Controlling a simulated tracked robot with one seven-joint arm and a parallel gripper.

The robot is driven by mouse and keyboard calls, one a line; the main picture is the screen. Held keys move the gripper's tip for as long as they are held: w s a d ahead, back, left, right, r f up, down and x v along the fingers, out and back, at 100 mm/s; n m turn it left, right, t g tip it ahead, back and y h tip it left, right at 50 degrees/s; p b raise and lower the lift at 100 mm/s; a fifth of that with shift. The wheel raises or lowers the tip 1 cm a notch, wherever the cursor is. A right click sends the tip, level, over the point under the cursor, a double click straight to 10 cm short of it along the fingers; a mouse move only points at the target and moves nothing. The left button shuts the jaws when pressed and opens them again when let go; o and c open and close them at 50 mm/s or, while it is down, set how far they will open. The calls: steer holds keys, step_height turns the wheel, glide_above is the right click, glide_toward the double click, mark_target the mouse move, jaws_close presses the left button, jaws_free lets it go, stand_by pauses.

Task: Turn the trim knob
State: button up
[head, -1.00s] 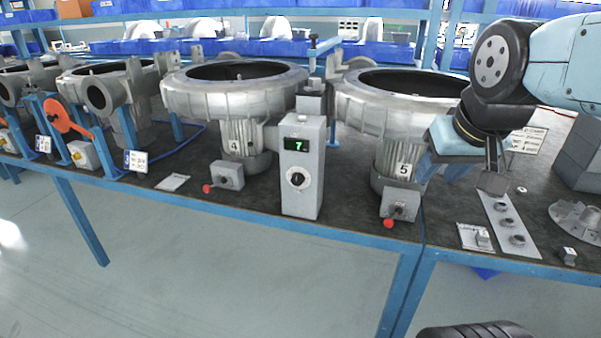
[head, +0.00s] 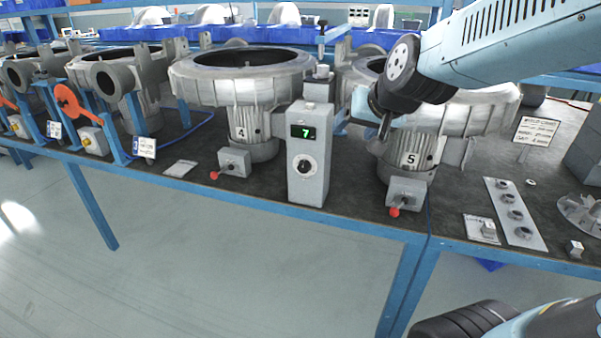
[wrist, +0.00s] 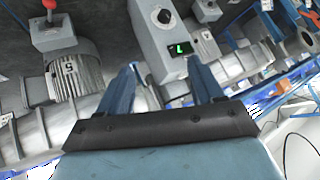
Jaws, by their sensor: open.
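The trim knob (head: 305,166) is a round dial with a dark centre and pale ring on the front of a grey control box (head: 313,187). The knob is apart from the fingers.
Blower 4 (head: 240,75) stands left of the box and blower 5 (head: 410,157) right of it. Small switch boxes with red-tipped levers (head: 406,192) sit at their feet. A plate with several round parts (head: 513,212) lies farther right. The floor in front is clear.

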steer(key=w+a+f+m+t+h, duration=0.2)
steer(key=w+a+f+m+t, duration=0.2)
steer(key=w+a+f, duration=0.8)
steer(key=m+t+h, duration=0.1)
steer(key=t+h, duration=0.1)
steer(key=h, duration=0.1)
glide_toward(303, 170)
steer(key=w+a+r, duration=0.1)
steer(key=a+r, duration=0.2)
steer(key=a, duration=0.1)
steer(key=s+f+t+h, duration=0.2)
steer(key=s+f+h, duration=0.3)
steer(key=f, duration=0.1)
steer(key=x, duration=1.3)
steer(key=shift+w+a+r, duration=0.1)
steer(key=shift+a, duration=0.15)
steer(key=shift+c, duration=0.3)
steer(key=c, duration=1)
